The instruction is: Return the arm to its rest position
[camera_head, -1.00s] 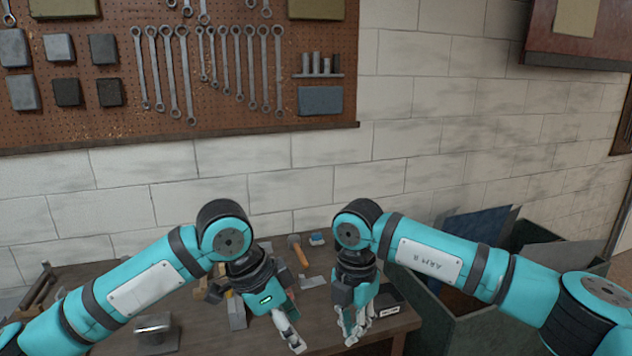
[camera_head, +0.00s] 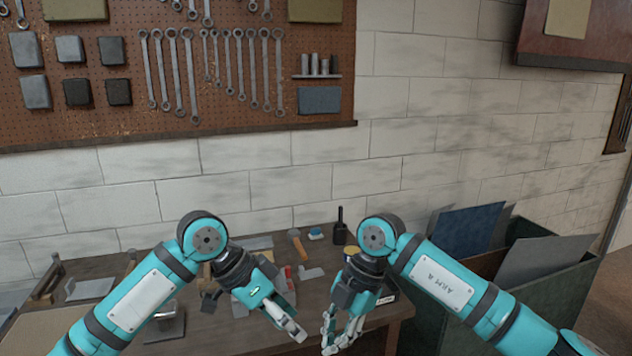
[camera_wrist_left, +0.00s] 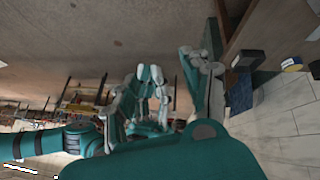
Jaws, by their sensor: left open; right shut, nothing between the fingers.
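In the head view my left arm comes in from the left and my left gripper (camera_head: 298,332) hangs over the front of the workbench, open and empty, pointing down and right. My right arm comes in from the right. My right gripper (camera_head: 329,343) is just beside it, slightly lower, pointing down, with its fingers shut on nothing. The two grippers are close, with a small gap between them. In the left wrist view both grippers show near each other, partly overlapped by a large teal housing.
The workbench (camera_head: 93,264) holds a hammer (camera_head: 297,242), a black radio-like item (camera_head: 340,227), a small blue block (camera_head: 315,233), and a metal block on a plate (camera_head: 166,322). A dark green bin (camera_head: 550,304) with sheets stands at the right. A pegboard (camera_head: 225,110) of wrenches hangs behind.

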